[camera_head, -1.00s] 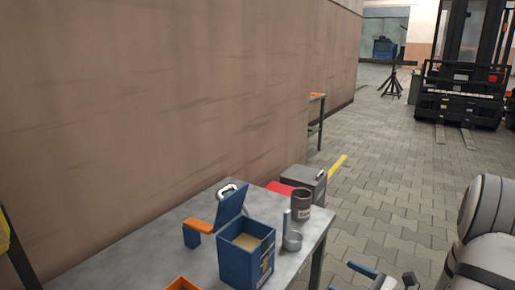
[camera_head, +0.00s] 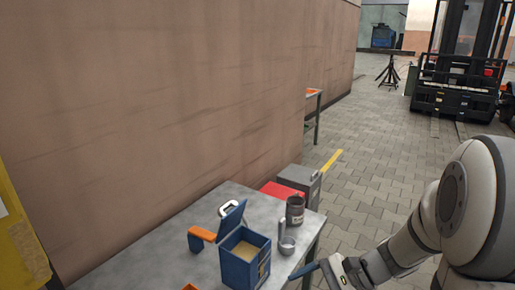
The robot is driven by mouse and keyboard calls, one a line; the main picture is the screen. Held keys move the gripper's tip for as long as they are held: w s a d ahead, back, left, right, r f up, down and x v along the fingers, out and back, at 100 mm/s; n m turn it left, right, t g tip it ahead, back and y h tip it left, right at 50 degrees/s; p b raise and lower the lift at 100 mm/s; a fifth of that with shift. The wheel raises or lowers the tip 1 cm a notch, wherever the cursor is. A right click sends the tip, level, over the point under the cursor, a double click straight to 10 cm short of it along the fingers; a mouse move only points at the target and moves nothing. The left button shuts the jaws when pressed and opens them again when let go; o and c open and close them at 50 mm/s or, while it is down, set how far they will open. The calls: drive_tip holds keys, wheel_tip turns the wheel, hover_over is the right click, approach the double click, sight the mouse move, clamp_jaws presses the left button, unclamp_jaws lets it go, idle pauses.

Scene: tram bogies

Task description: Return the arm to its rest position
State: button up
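My arm (camera_head: 462,205) comes in from the right edge, bent, with its forearm reaching down and left to the bottom edge. The visible part of my gripper (camera_head: 304,270) is a blue piece beside the table's right front edge, near the blue box (camera_head: 243,262). The rest of the gripper is cut off below the picture, so its opening does not show. I see nothing held in the visible part.
The grey table (camera_head: 150,252) carries the open blue box, a dark can (camera_head: 295,210), a metal cup (camera_head: 287,244) and an orange-handled tool (camera_head: 202,234). A red item (camera_head: 280,190) and grey cabinet (camera_head: 305,181) stand behind. Paved floor (camera_head: 375,190) is free; a forklift (camera_head: 455,85) stands farther back.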

drive_tip(key=s+d+r+n+t+h+p, duration=0.1)
drive_tip(key=r+n+h+p, duration=0.4)
drive_tip(key=r, duration=0.5)
drive_tip(key=s+d+r+n+t+h+p, duration=0.1)
drive_tip(key=s+d+r+n+h+p, duration=0.2)
drive_tip(key=r+n+h+p, duration=0.3)
wheel_tip(320, 180, up, 5)
drive_tip(key=shift+s+f+n+t+p, duration=0.15)
drive_tip(key=shift+s+n+t+p, duration=0.25)
drive_tip(key=shift+s+n+p, duration=0.45)
drive_tip(key=shift+w, duration=0.15)
drive_tip(key=shift+c, duration=0.5)
